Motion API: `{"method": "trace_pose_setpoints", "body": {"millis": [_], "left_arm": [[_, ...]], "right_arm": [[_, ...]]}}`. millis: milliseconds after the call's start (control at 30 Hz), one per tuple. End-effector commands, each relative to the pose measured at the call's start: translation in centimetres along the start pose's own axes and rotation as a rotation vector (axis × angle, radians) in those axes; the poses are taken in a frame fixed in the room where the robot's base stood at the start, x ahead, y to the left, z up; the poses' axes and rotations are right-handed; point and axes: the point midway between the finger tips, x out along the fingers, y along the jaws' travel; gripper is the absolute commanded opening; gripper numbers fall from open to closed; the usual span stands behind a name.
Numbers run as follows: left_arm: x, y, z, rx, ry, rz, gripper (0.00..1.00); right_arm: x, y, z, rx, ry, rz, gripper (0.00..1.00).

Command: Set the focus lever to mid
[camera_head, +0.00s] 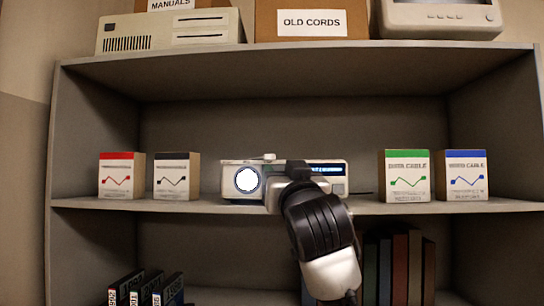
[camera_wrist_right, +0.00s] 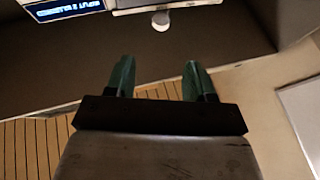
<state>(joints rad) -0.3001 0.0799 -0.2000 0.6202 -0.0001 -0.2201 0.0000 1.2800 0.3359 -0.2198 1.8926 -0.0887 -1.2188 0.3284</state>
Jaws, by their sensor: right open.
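A white projector (camera_head: 235,193) stands on the middle shelf, with a bright round lens (camera_head: 247,180) at its left front and a blue-lit display (camera_head: 327,169) at its right. A small pale lever-like piece (camera_head: 268,157) shows on its top; I cannot read its setting. In the right wrist view the display (camera_wrist_right: 68,9) is at the top left, and a small round whitish knob (camera_wrist_right: 160,20) sits at the top middle. My right gripper (camera_wrist_right: 158,72) is open and empty, its green fingers below and apart from that knob. In the head view my right arm hides part of the projector's front. My left gripper is not in view.
Red (camera_head: 115,176) and black-marked (camera_head: 172,177) cartons stand left of the projector; green (camera_head: 404,176) and blue-marked (camera_head: 463,176) cartons stand right. The shelf (camera_head: 90,203) has free room on both sides of the projector. Binders and books (camera_head: 400,265) stand below.

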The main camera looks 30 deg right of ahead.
Motion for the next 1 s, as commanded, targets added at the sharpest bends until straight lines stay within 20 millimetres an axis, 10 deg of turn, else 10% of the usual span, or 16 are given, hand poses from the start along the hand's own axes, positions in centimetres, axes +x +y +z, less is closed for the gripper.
{"method": "trace_pose_setpoints", "body": {"millis": [533, 1000], "left_arm": [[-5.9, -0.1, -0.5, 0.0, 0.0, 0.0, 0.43], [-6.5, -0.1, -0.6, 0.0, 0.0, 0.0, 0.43]], "right_arm": [[9.1, 0.0, -0.4, -0.001, -0.003, 0.0, 0.54], [10.6, 0.0, 0.1, -0.001, -0.001, -0.001, 0.54]]}}
